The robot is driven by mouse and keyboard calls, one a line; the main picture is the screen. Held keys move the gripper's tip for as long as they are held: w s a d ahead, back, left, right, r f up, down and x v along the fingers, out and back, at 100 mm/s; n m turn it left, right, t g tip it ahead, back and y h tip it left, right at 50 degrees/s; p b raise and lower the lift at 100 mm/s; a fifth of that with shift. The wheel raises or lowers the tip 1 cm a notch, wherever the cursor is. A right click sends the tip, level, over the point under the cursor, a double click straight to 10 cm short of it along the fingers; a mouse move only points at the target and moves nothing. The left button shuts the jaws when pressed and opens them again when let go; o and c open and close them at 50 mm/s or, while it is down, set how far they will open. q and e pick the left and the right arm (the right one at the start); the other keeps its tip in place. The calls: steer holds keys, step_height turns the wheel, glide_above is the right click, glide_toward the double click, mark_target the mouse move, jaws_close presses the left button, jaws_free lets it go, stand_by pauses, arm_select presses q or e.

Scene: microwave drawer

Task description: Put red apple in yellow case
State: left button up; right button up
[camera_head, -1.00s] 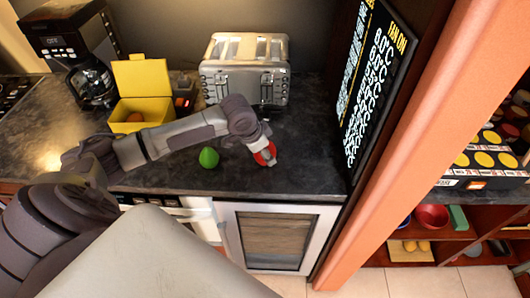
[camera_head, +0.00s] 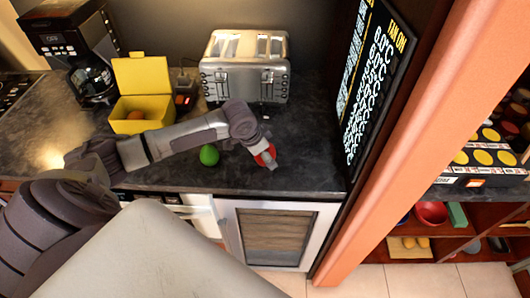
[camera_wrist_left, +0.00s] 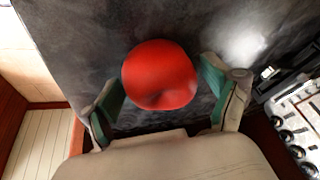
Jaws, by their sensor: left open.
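The red apple (camera_head: 267,156) rests on the dark counter, partly hidden by my left gripper (camera_head: 270,158) in the head view. In the left wrist view the apple (camera_wrist_left: 160,75) lies just ahead of and between the spread fingers of my left gripper (camera_wrist_left: 167,100). A gap shows on both sides, so the gripper is open and not holding it. The yellow case (camera_head: 142,78) stands at the back left of the counter with its lid up. An orange round thing (camera_head: 136,115) is inside it. My right gripper is not in view.
A green pear-like fruit (camera_head: 209,155) stands left of the apple, close to my left arm. A silver toaster (camera_head: 244,68) stands behind. A coffee maker (camera_head: 75,45) is at the back left. The counter's front edge is near the apple, and a dark sign (camera_head: 372,85) rises at the right.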

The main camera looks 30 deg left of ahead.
arm_select(q)
steer(key=b+v, duration=0.1)
steer(key=v, duration=1.1)
steer(key=shift+r+b, duration=0.15)
steer(key=shift+b, duration=0.15)
